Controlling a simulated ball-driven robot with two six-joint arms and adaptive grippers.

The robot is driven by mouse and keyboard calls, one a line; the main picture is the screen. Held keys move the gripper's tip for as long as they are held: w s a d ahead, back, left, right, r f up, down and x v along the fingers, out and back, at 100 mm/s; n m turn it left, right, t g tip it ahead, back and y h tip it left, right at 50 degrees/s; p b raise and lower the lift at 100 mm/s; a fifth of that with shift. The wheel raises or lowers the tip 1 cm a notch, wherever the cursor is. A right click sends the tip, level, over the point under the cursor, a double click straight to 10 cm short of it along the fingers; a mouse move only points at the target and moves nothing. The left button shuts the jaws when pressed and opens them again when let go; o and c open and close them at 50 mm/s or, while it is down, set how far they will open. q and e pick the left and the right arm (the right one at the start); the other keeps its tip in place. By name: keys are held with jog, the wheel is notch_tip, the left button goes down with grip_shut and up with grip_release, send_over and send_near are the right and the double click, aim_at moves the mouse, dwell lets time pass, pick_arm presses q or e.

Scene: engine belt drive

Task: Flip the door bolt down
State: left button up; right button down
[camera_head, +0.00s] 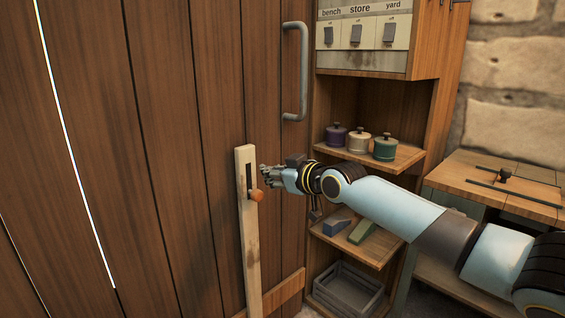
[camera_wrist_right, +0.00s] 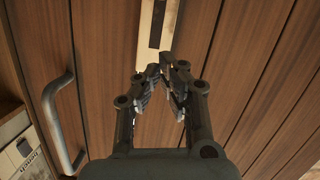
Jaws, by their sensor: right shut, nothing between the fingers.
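The door bolt is a pale upright wooden strip (camera_head: 250,240) on the plank door (camera_head: 170,130). It has a dark slot (camera_head: 249,175), and an orange-brown knob (camera_head: 257,195) sticks out at the lower end of the visible slot. My right gripper (camera_head: 265,171) is shut and empty, just right of the strip and a little above the knob. In the right wrist view, the shut fingertips (camera_wrist_right: 163,69) lie over the end of the pale strip (camera_wrist_right: 170,30), with its dark slot beyond. The knob does not show there, and contact cannot be told. My left gripper is not in view.
A grey door handle (camera_head: 303,75) is above my right gripper. To the right, a shelf unit (camera_head: 438,95) holds a switch panel (camera_head: 385,60), several lidded pots (camera_head: 359,143), wedge blocks (camera_head: 338,222) and a crate (camera_head: 348,289). A workbench (camera_head: 525,200) stands farther right.

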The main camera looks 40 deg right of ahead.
jog(key=shift+p+v, duration=0.7)
jog(key=shift+v, duration=1.5)
